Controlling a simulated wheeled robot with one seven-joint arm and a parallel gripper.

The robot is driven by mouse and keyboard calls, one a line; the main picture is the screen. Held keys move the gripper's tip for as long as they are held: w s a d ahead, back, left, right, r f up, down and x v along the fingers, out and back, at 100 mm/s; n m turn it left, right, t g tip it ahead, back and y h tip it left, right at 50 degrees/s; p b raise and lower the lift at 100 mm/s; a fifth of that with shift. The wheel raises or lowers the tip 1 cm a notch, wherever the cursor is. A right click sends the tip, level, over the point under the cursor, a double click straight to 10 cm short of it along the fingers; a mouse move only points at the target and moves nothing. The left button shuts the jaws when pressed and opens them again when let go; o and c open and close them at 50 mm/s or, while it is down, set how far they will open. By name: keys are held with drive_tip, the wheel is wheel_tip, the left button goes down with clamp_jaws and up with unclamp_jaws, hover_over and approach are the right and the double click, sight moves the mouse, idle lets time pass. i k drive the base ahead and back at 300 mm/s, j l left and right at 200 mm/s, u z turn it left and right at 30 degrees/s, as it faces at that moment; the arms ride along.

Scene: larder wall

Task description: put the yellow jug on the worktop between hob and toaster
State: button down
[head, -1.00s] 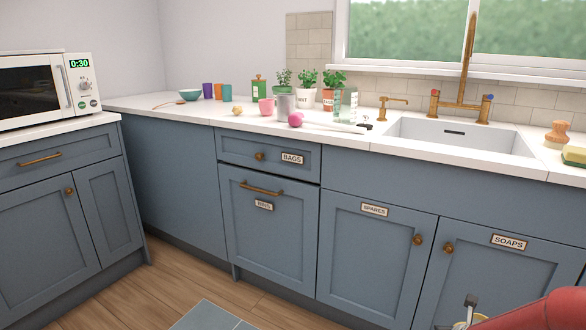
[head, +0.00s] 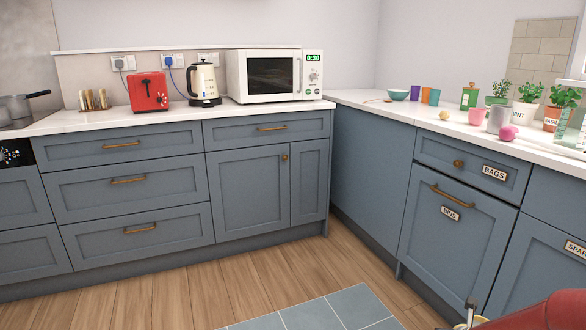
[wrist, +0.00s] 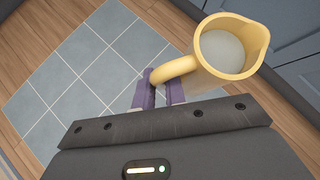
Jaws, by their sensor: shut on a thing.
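The yellow jug (wrist: 228,52) shows in the wrist view, seen from above with its round mouth open and something pale inside. My gripper (wrist: 160,88) is shut on the jug's handle and holds it above the floor. In the head view my gripper is at the bottom right edge, mostly hidden by my red arm. The red toaster (head: 149,92) stands on the left worktop (head: 85,121). The hob (head: 20,124) is at the far left with pans on it.
A cream kettle (head: 204,84) and a white microwave (head: 275,75) stand right of the toaster. The right worktop holds cups, plants and a pink ball (head: 509,132). Blue cabinets line both sides. The wooden floor (head: 200,292) is clear, with a grey tiled mat (head: 325,312).

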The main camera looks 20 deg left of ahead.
sight(78, 121)
drive_tip(key=u, duration=0.75)
drive_tip(key=i+j+u, duration=0.15)
drive_tip(key=j+u, duration=0.3)
drive_tip(key=i+j+u, duration=0.2)
drive_tip(key=j+u, duration=0.25)
drive_tip(key=i+j+u, duration=0.25)
drive_tip(key=j+u, duration=0.25)
drive_tip(key=i+j+u, duration=0.15)
drive_tip(key=i+u, duration=0.15)
drive_tip(key=u, duration=0.15)
drive_tip(key=i+j+u, duration=0.15)
drive_tip(key=i+u, duration=0.3)
drive_tip(key=i+j+u, duration=0.1)
drive_tip(key=i, duration=0.95)
drive_tip(key=i+j+z, duration=0.1)
drive_tip(key=i+z, duration=0.2)
drive_tip(key=i, duration=0.25)
drive_tip(key=i+j+z, duration=0.35)
drive_tip(key=i, duration=0.2)
drive_tip(key=i+j+z, duration=0.3)
drive_tip(key=i, duration=0.2)
